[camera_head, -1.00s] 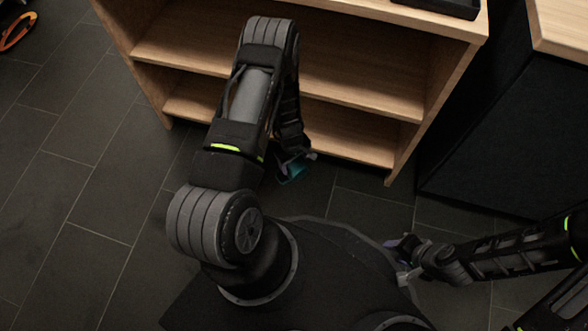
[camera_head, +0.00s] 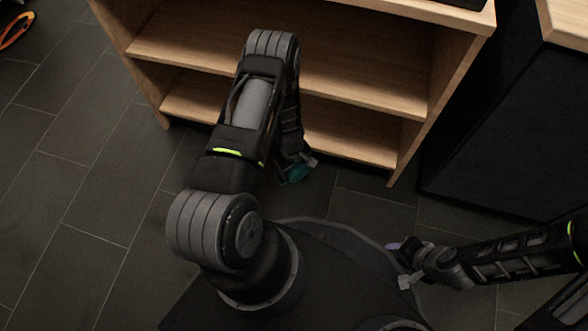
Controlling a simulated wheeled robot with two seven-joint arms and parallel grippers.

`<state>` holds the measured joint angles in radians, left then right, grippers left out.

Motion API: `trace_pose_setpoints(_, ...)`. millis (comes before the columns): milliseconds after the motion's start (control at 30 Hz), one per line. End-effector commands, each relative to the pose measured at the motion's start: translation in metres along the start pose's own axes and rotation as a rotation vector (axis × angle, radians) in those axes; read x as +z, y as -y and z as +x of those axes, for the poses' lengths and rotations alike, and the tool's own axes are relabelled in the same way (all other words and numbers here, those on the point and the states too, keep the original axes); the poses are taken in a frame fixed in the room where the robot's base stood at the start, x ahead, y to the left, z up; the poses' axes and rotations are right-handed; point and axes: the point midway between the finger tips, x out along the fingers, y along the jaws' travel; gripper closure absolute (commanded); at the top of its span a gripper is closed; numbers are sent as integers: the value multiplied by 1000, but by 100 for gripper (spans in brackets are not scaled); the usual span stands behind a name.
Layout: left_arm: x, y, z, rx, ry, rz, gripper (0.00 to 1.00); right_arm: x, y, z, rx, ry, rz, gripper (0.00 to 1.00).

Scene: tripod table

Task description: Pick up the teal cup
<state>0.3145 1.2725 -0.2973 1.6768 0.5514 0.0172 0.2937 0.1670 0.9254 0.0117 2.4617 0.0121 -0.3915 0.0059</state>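The teal cup (camera_head: 299,173) is a small teal patch low in front of the shelf unit, over the dark floor. It is partly covered by my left gripper (camera_head: 298,168), which reaches down at it from above. The fingertips show on either side of the teal patch. Whether they touch the cup, and whether the cup rests on anything, I cannot tell. My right gripper (camera_head: 396,264) is at the right side of my base, fingers apart, with nothing seen between them.
A wooden shelf unit (camera_head: 350,98) with empty-looking shelves stands close behind the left gripper. A dark cabinet (camera_head: 500,130) with a wooden top stands to the right. An orange object (camera_head: 14,32) lies at the far left. The tiled floor (camera_head: 90,190) at left is clear.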

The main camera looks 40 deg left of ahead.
Motion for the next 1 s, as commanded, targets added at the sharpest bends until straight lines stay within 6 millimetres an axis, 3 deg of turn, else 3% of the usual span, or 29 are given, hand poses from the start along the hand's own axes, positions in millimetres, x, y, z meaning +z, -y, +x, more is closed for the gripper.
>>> trace_pose_setpoints(800, 0, 0, 0, 0, 0, 0, 96, 0, 0, 0, 0, 0, 0, 64)
trace_pose_setpoints(1000, 0, 0, -1, 0, 0, 0, 96, 0, 0, -1, 0, 0, 0, 64)
